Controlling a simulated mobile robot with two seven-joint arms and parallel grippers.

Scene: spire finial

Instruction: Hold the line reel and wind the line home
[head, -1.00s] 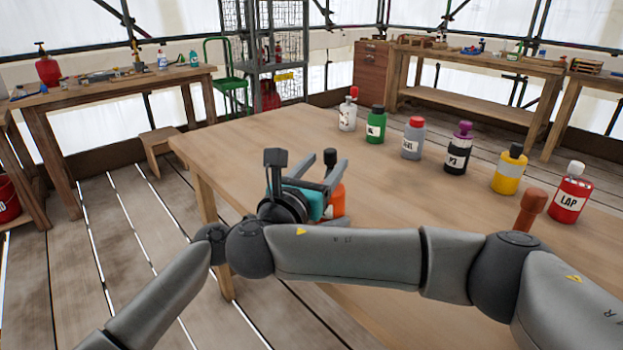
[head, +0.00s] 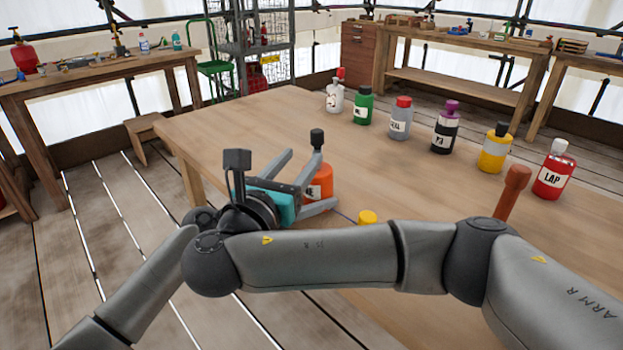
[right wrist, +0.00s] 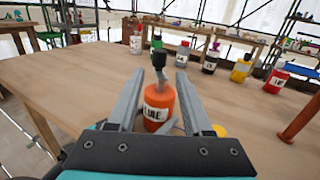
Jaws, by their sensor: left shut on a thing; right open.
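The line reel (head: 321,183) is an orange, bottle-like body lettered LINE with a black knob (head: 317,138) standing above it. My left gripper (head: 322,208) shows as a grey finger low against the reel and is shut on it; my right arm hides most of it. My right gripper (head: 296,166) is open beside the reel, on its left in the head view. In the right wrist view, the reel (right wrist: 159,107) and knob (right wrist: 159,59) appear between and beyond its spread fingers, apparently untouched. A thin blue line runs from the reel toward a yellow piece (head: 367,217).
Bottles stand in a row along the table's far side: white (head: 335,97), green (head: 363,108), grey (head: 400,120), black (head: 445,130), yellow (head: 494,150), red LAP (head: 553,176). A brown peg-like post (head: 512,192) stands at the right. The table (head: 240,130) is clear at far left.

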